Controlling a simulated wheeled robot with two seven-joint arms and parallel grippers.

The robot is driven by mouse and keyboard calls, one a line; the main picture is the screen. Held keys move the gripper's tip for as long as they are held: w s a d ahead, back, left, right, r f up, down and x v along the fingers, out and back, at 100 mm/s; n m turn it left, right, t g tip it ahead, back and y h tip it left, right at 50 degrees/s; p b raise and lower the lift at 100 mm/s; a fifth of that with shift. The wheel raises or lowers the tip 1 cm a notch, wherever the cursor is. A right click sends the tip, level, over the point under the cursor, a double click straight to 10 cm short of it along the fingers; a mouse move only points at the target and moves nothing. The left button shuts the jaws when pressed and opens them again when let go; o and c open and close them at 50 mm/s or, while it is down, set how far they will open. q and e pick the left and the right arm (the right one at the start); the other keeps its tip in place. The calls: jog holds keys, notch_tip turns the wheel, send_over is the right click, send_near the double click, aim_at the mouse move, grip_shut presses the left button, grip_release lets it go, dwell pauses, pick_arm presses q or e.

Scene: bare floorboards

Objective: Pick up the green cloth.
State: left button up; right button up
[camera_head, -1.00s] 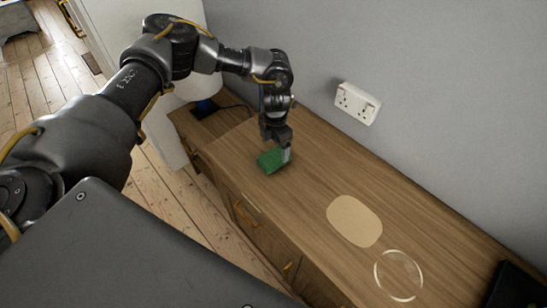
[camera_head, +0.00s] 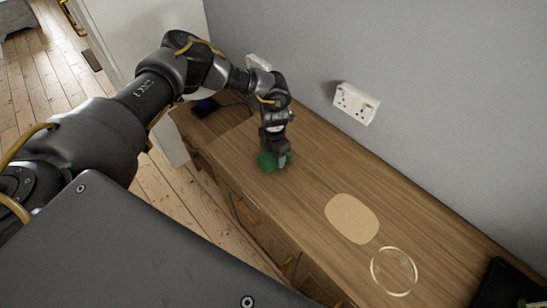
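The green cloth (camera_head: 266,161) lies bunched on the wooden cabinet top (camera_head: 311,183), toward its far left part. My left gripper (camera_head: 282,163) points down at the cloth, with its fingers at the cloth's right side and low against the cabinet top. The fingers are small and dark here, and I cannot tell whether they are closed on the cloth or only beside it. The gripper hides part of the cloth. My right gripper is not in view.
A beige oval mat (camera_head: 352,219) and a clear round glass dish (camera_head: 393,271) lie nearer on the cabinet top. A black object (camera_head: 507,284) is at the lower right. A wall with a white socket (camera_head: 356,104) runs behind. Wooden floor lies left.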

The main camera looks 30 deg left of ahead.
pick_arm(q)
jog(key=c, duration=0.5)
jog(key=shift+r, duration=0.15)
jog(key=shift+c, duration=0.2)
jog(key=shift+r+b, duration=0.55)
jog(key=shift+b, duration=0.05)
jog(key=shift+w+r+b, duration=0.1)
jog(key=shift+r+b, duration=0.45)
jog(key=shift+r, duration=0.15)
jog(key=s+d+r+b, duration=0.3)
jog(key=s+d+r, duration=0.3)
jog(key=s+r, duration=0.4)
jog(key=s, duration=0.2)
jog(key=shift+s+d+r, duration=0.15)
jog(key=shift+s+d, duration=0.05)
jog(key=shift+s, duration=0.1)
